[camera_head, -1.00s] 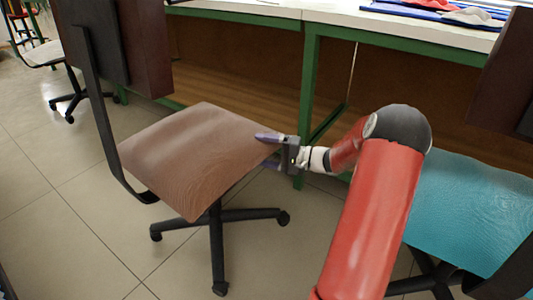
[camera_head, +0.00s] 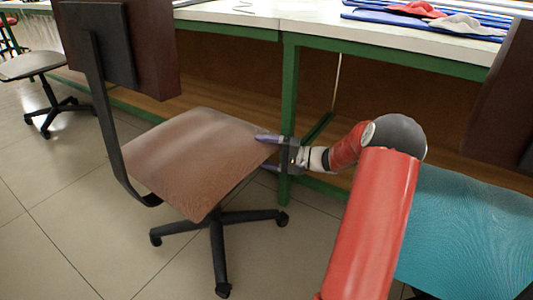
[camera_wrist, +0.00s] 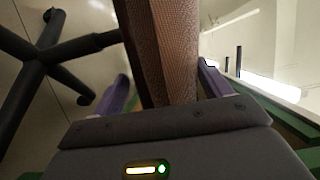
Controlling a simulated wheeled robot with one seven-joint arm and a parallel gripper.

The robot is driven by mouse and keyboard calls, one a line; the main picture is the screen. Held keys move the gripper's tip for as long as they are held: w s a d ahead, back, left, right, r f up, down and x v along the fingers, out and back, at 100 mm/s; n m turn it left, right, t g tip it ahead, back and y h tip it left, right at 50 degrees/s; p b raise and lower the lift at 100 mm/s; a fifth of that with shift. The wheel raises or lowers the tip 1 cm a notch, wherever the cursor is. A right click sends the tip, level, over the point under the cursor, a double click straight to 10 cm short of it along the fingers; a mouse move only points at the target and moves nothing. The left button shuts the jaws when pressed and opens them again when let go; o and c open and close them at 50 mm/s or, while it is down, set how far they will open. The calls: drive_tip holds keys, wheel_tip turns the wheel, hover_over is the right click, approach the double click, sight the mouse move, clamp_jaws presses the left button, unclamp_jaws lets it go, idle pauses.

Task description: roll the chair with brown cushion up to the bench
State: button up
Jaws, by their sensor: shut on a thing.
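The chair with the brown cushion (camera_head: 190,160) stands left of centre in the head view, its dark backrest (camera_head: 130,45) at upper left and its black wheeled base (camera_head: 217,230) on the floor. My gripper (camera_head: 268,150) is shut on the right edge of the brown cushion. In the wrist view the cushion edge (camera_wrist: 165,50) lies between the two purple fingers, and the chair's black base (camera_wrist: 45,65) shows at left. The bench (camera_head: 390,42), with a white top and green frame, runs behind the chair. The cushion's far corner is close to a green bench leg in the picture.
A chair with a teal cushion (camera_head: 465,235) stands at the right, close to my arm. A grey chair (camera_head: 35,65) stands at far left. Red and grey cloths and blue items lie on the bench top. Tiled floor (camera_head: 60,220) is clear at front left.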

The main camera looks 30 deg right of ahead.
drive_tip(key=shift+w+d, duration=0.25)
drive_tip(key=shift+d, duration=0.05)
drive_tip(key=o, duration=2.1)
drive_tip(key=shift+c, duration=0.2)
drive_tip(key=p+v, duration=0.1)
drive_tip(key=v, duration=0.6)
drive_tip(key=shift+s+d, duration=0.25)
drive_tip(key=shift+d, duration=0.1)
